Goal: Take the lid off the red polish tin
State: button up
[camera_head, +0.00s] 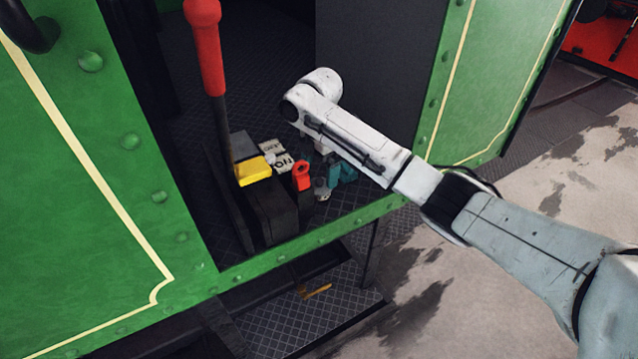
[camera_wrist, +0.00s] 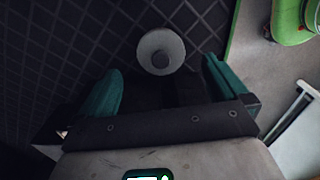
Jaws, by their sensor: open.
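I cannot make out the red polish tin or its lid for certain. In the wrist view a round pale grey piece with a small knob (camera_wrist: 160,50) shows on the dark floor, at the fingertips between my two teal fingers; I cannot tell whether it is the lid. My gripper (camera_wrist: 163,75) is open, its fingers spread apart and nothing clasped. In the head view my gripper (camera_head: 340,173) is low over the cab floor, partly hidden by my arm. Just left of it stands a small red piece with a dark hole (camera_head: 301,176); I cannot tell what it is.
A tall lever with a red handle (camera_head: 205,45) rises at left. Beside it are a black box (camera_head: 272,210), a yellow block (camera_head: 253,171) and lettered pale plates (camera_head: 275,155). Green riveted walls (camera_head: 120,140) frame the opening; a step (camera_head: 310,305) lies below.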

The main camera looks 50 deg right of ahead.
aim_at(319, 180)
notch_tip(319, 180, down, 4)
jog(key=shift+s+f+p, duration=0.1)
jog(key=shift+f+p, duration=0.05)
jog(key=shift+p, duration=0.15)
jog(key=c, duration=1)
jog(key=shift+c, duration=0.2)
